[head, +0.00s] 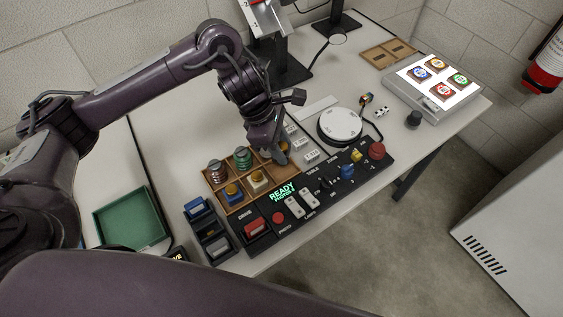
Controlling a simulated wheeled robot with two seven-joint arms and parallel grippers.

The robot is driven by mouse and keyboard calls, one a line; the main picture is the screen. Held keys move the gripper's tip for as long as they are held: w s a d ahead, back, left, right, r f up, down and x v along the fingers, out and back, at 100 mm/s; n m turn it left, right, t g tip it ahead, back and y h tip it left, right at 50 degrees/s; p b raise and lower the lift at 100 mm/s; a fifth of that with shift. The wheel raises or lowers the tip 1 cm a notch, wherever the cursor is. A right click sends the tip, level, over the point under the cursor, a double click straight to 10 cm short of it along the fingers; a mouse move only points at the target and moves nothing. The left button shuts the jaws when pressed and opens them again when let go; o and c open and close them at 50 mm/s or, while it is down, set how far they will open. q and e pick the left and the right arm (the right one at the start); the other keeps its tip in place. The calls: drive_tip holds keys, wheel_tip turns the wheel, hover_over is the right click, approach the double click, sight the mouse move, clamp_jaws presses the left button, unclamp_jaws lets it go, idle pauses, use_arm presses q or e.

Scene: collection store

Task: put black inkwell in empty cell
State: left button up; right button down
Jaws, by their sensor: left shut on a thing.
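A wooden tray (241,207) with cells stands on the table. Its back row holds a brown spool-like item (215,169) and a green one (242,158). My left gripper (279,157) points down over the right end of the tray, shut on a dark thing, seemingly the black inkwell, mostly hidden by the fingers. An orange patch shows beside the fingers; I cannot tell what it belongs to. The right-end cells are largely covered. My right gripper is not in view.
A black control panel (312,210) with buttons lies right of the tray. Behind it are a white round plate (340,125), a small dark cylinder (414,118) and a lit box (430,87). A green tray (130,219) is at left, blue-and-grey holders (208,229) in front.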

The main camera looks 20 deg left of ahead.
use_arm(q)
wheel_tip(320, 180, down, 5)
drive_tip(key=shift+f+b, duration=0.15)
drive_tip(key=shift+b, duration=0.35)
drive_tip(key=shift+f, duration=0.35)
drive_tip(key=o, duration=0.8)
drive_tip(key=shift+c, duration=0.2)
